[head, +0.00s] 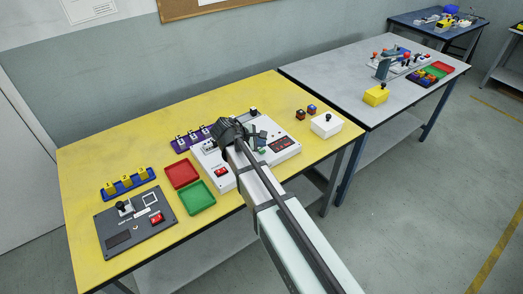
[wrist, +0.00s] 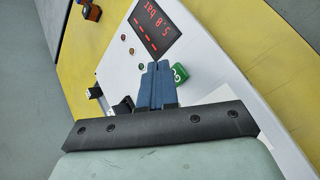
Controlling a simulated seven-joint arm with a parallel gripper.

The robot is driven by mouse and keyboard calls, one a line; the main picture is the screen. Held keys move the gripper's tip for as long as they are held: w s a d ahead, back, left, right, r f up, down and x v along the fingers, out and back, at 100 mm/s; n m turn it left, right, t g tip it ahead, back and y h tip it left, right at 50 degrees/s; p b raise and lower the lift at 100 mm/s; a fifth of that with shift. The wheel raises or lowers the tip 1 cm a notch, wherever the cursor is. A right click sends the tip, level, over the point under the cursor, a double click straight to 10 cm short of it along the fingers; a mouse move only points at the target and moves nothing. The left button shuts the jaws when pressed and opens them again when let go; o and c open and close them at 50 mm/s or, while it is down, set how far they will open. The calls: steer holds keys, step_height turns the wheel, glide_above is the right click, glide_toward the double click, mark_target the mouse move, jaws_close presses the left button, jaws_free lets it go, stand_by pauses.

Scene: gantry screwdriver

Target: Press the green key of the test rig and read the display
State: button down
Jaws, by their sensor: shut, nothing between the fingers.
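The white test rig (head: 272,124) stands on the yellow table. Its dark display (head: 282,144) is lit red; in the wrist view the display (wrist: 154,26) is turned, with characters including an 8 and "bar" above a row of dashes. I cannot read the whole value surely. The green key (wrist: 180,72) shows right beside my gripper (wrist: 158,66), whose blue fingers are shut and empty. Part of the key is hidden behind them, and contact cannot be told. In the head view my gripper (head: 259,139) is over the rig, close to the green key (head: 262,151).
A red tray (head: 182,174) and a green tray (head: 197,197) lie left of the rig. A dark panel (head: 135,224) with a red switch is at the front left. A white box (head: 326,125) with a black knob stands to the right. A grey table (head: 340,75) stands beyond.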

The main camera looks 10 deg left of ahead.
mark_target(260, 151)
steer(key=shift+f, duration=0.15)
steer(key=shift+f, duration=0.3)
steer(key=shift+f, duration=0.4)
stand_by(1.1)
steer(key=shift+r, duration=0.85)
steer(key=shift+r, duration=0.1)
steer(key=shift+r, duration=2.4)
